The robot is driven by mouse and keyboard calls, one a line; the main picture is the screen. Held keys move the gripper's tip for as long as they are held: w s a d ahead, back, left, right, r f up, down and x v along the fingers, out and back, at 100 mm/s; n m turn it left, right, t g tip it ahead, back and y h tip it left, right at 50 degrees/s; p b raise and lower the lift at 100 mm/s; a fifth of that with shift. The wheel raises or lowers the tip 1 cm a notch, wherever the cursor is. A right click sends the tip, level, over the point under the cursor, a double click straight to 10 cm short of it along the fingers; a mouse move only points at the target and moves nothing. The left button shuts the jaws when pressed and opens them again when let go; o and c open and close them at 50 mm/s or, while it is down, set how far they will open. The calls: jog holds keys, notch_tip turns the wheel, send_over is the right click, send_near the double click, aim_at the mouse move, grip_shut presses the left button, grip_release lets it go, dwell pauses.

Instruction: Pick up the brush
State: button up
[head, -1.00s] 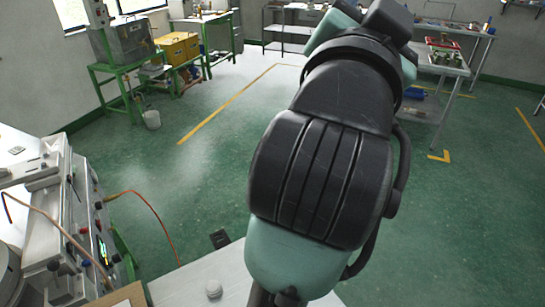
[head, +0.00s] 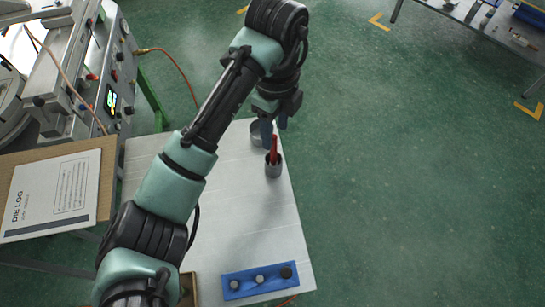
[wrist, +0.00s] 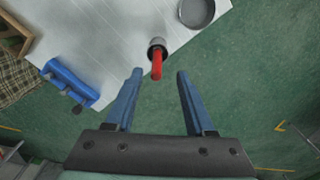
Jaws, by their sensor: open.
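The brush shows as a red handle (head: 274,146) standing up out of a small grey cup (head: 274,168) near the right edge of the white table. In the wrist view the red handle (wrist: 157,66) rises from the cup (wrist: 157,45) and lies beyond and between my fingertips. Its lower end is hidden inside the cup. My gripper (head: 274,126) is open and empty, pointing down above the table's far right part. Its blue fingers (wrist: 155,72) stand apart on either side of the handle in the wrist view; I cannot tell the exact height gap.
A round grey dish (head: 257,132) sits close behind the cup. A blue holder with several knobs (head: 243,286) lies at the table's front. The white table (head: 225,225) is otherwise mostly bare. A DIE LOG sheet (head: 52,194) and a machine (head: 75,80) stand at left.

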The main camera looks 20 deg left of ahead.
aim_at(274, 148)
jog(key=shift+d+f, duration=0.15)
jog(key=shift+f, duration=0.65)
jog(key=f, duration=0.4)
jog(key=shift+s+a, duration=0.2)
jog(key=shift+s, duration=0.15)
jog(key=shift+w+f, duration=0.1)
jog(key=shift+f, duration=0.45)
grip_shut()
